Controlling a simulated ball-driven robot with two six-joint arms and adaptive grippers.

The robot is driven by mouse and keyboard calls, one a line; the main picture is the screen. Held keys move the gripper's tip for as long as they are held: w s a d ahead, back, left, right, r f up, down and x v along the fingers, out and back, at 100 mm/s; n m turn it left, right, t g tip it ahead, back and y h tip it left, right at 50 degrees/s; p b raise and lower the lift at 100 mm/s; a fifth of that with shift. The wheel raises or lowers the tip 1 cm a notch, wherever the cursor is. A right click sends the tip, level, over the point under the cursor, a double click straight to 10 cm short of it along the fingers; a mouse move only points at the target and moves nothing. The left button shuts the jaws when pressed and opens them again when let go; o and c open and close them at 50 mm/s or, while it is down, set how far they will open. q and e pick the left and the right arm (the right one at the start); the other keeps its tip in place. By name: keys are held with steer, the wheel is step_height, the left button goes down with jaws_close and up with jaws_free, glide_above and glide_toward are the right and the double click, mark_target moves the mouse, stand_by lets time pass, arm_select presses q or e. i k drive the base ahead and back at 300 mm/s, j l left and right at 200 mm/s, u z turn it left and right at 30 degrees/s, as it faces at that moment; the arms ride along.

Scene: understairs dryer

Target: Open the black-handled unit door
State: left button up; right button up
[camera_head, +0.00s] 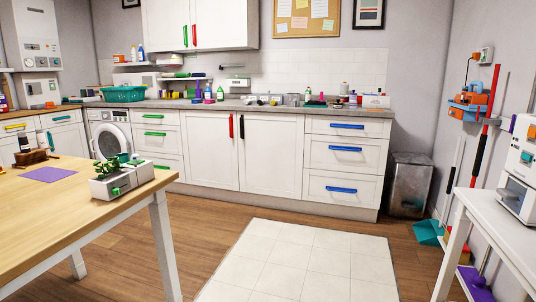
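The black-handled unit door (271,155) is a white panelled door in the base units along the back wall. Its upright black handle (242,127) is near its upper left edge. The door looks shut. To its left is a matching white door (207,148) with an upright red handle (231,126); it looks shut too. Neither of my grippers is in view.
A wooden table (60,215) fills the left foreground. A pale tiled floor patch (300,262) lies before the units, with open wooden floor around it. A metal bin (409,186) stands right of the units. A white table (500,225) is at the right.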

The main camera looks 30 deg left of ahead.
mark_target(270, 144)
steer(key=i+j+u, duration=0.4)
steer(key=i+j, duration=0.4)
steer(key=i, duration=0.6)
steer(key=i+j+u, duration=0.15)
steer(key=i, duration=0.7)
steer(key=i+u, duration=0.4)
steer(key=i, duration=0.3)
steer(key=i+l+u, duration=0.2)
steer(key=i+u, duration=0.2)
steer(key=i, duration=0.35)
